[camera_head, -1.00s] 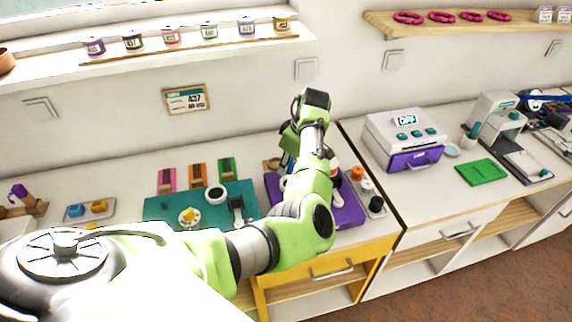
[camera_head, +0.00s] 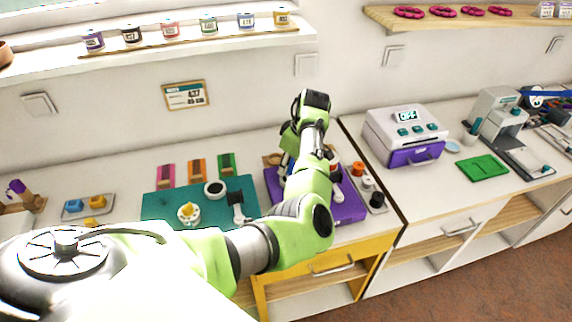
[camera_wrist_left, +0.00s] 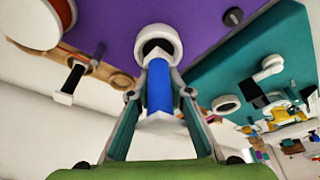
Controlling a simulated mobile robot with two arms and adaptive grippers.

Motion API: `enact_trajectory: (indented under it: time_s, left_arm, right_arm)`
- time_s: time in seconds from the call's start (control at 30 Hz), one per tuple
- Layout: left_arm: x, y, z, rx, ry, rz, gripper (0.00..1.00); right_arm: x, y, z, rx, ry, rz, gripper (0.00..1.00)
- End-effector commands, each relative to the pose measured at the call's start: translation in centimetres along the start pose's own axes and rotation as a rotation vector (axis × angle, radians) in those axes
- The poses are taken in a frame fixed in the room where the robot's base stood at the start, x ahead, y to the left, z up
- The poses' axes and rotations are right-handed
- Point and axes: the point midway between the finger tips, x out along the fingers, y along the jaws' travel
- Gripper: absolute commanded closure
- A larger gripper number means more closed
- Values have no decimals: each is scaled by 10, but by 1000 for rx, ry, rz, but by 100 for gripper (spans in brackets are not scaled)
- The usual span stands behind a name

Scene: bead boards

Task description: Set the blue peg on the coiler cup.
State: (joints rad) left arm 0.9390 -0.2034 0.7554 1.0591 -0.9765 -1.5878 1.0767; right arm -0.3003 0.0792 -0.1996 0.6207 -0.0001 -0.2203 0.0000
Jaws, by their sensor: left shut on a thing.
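My left gripper (camera_wrist_left: 160,94) is shut on the blue peg (camera_wrist_left: 158,86) in the left wrist view, one finger on each side of it. A white cup-like ring (camera_wrist_left: 172,36) with a dark opening lies right at the peg's far end, over the purple board; it looks like the coiler cup. I cannot tell whether the peg touches it or sits in it. In the head view the left gripper (camera_head: 285,165) is largely hidden behind my green arm, low over the purple board (camera_head: 345,211). My right gripper is not in view.
The teal board (camera_head: 160,208) with a white ring (camera_head: 215,190) and a black-and-white part (camera_head: 237,205) lies left of the purple board. A tray of small pots (camera_head: 376,201) stands to the right. A purple-drawered machine (camera_head: 405,135) stands farther right. Counter around the green mat (camera_head: 482,169) is partly clear.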

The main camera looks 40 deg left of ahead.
Motion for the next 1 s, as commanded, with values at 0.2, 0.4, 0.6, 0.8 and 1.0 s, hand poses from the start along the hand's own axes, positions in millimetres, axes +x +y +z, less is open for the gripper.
enact_trajectory:
  time_s: [0.2, 0.4, 0.6, 0.8, 1.0]
  left_arm:
    - [8, 0, 2, 1, 0, -1, 100]
    - [8, 0, 2, 0, 0, 0, 100]
    - [8, 0, 2, 0, 0, 0, 100]
    - [12, 0, 4, 1, 0, 0, 100]
    - [13, 0, 4, 0, 0, 1, 100]
  right_arm:
    - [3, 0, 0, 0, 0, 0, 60]
    - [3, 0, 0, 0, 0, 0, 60]
    - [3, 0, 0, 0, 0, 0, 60]
    - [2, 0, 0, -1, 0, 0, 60]
    - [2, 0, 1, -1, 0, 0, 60]
